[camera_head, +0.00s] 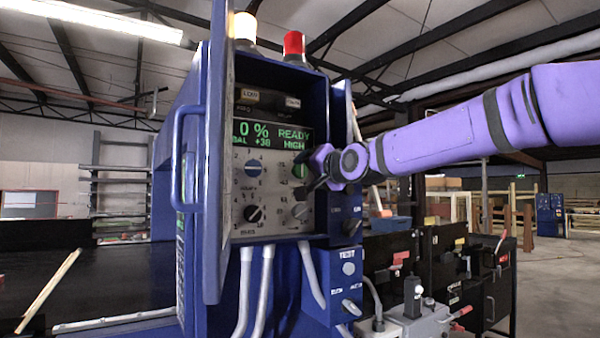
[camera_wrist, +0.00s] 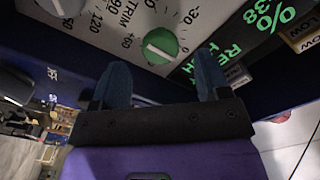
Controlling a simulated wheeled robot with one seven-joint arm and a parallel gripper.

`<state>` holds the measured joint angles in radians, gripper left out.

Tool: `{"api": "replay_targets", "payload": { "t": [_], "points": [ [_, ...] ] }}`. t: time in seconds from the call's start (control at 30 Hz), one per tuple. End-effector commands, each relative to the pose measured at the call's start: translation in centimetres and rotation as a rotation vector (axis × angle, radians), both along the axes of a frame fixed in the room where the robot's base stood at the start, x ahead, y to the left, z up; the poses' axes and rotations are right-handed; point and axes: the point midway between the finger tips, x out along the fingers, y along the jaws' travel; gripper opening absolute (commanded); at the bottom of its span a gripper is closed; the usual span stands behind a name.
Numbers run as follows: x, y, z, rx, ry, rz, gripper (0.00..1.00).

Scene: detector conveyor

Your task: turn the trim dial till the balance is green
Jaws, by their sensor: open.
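The green trim dial (camera_wrist: 160,45) has a white pointer line and sits on the grey panel, with the word TRIM printed beside it. In the head view the dial (camera_head: 299,168) is partly hidden by my gripper (camera_head: 309,172). In the wrist view my gripper (camera_wrist: 162,72) is open and empty, its two blue fingers spread to either side below the dial. I cannot tell whether they touch the panel. The display (camera_head: 268,139) reads 0 %, READY, BAL +38 and HIGH in green letters on black.
A blue cabinet door (camera_head: 215,250) with a handle stands open at the left. A switch box (camera_head: 347,285) hangs below right.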

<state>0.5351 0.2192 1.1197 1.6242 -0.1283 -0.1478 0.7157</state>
Motion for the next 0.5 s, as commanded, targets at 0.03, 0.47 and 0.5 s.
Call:
{"api": "replay_targets", "payload": {
  "t": [0.03,0.47,0.5],
  "points": [
    [0.2,0.3,0.0,0.001,0.0,0.002,0.69],
    [2.2,1.6,0.0,0.001,0.001,0.001,0.69],
    [2.4,1.8,0.0,0.002,-0.001,0.003,0.69]
  ]
}}
